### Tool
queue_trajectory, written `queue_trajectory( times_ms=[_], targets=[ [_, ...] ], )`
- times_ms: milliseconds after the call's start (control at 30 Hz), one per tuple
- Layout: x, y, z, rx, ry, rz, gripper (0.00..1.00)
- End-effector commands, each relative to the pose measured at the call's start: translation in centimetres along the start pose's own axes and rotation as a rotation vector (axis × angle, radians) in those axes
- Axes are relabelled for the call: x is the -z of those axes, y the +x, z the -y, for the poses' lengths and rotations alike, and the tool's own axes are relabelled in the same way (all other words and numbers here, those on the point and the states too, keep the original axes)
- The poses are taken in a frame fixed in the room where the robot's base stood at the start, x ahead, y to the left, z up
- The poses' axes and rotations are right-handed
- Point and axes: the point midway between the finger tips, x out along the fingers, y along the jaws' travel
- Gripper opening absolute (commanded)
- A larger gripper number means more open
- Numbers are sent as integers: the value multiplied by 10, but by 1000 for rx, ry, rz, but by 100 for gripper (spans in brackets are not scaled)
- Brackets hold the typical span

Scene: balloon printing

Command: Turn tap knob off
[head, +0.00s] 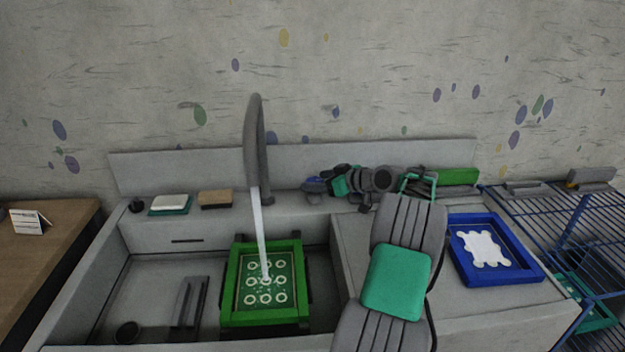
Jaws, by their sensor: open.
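The grey gooseneck tap (257,130) rises at the back of the sink, and a white stream of water (260,235) runs from its spout. The stream falls onto a green-framed screen (234,285) with ring shapes, in the sink basin.
My arm crosses the right counter. A blue frame (461,265) with a white sheet lies right of it, beside a blue wire rack (570,235). A sponge (170,203) and a brown block (215,199) sit on the left ledge. A green item (458,177) is behind my arm.

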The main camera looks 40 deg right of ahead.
Motion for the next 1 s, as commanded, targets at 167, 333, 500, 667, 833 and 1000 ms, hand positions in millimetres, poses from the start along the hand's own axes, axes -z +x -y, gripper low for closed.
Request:
queue_trajectory(
  times_ms=[167,333,500,667,833,1000],
  targets=[
    [1,18,0,0,-1,-1,69],
    [1,20,1,1,-1,-1,69],
    [1,20,2,3,-2,-1,60],
    [1,20,2,4,-2,-1,47],
    [1,20,2,4,-2,-1,33],
    [1,20,2,4,-2,-1,19]
  ],
)
